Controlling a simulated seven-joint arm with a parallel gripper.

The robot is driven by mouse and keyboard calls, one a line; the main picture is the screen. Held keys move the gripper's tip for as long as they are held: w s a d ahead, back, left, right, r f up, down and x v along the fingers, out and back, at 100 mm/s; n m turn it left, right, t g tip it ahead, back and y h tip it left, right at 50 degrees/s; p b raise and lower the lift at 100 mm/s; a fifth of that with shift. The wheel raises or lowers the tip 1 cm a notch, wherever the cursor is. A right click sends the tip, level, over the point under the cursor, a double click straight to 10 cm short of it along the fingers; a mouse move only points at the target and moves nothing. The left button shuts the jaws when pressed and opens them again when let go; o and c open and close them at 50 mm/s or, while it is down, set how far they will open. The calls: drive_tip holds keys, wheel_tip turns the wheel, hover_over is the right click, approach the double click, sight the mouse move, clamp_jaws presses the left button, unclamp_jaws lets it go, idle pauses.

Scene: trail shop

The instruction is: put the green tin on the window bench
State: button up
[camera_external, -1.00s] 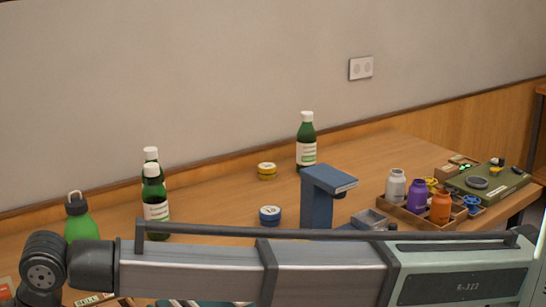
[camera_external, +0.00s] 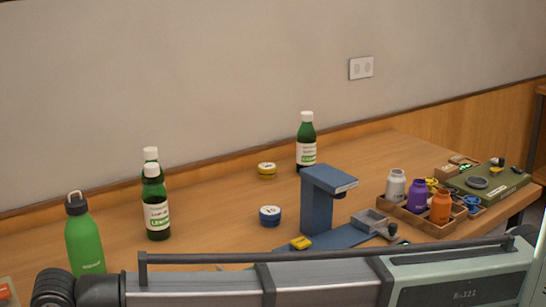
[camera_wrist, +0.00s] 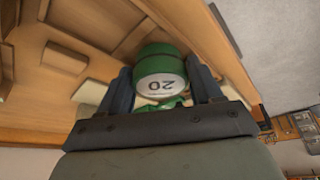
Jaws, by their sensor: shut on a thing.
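The green tin (camera_wrist: 160,68) shows in the wrist view, with a pale end marked "20" that reads upside down. My gripper (camera_wrist: 162,82) is shut on it, with one dark blue finger on each side. In the external view my gripper and the tin are out of sight; only my arm crosses the bottom. Wooden surfaces (camera_wrist: 95,20) with raised blocks show behind the tin in the wrist view. I cannot tell which surface is the window bench, nor how far the tin is from the wood.
On the wooden table (camera_external: 225,195) stand green bottles (camera_external: 156,205), a green flask (camera_external: 84,240), a yellow tin (camera_external: 267,170), a blue tin (camera_external: 270,216) and a blue stand (camera_external: 318,205). A compartment tray of jars (camera_external: 398,214) and a green case (camera_external: 490,183) are at the right.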

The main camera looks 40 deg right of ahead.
drive_tip(key=shift+d+f, duration=0.15)
drive_tip(key=shift+f, duration=0.5)
idle(0.3)
drive_tip(key=o, duration=1.2)
drive_tip(key=shift+s, duration=0.1)
drive_tip(key=shift+c, duration=0.2)
drive_tip(key=shift+o, duration=0.2)
drive_tip(key=v, duration=1.4)
drive_tip(key=shift+r, duration=0.35)
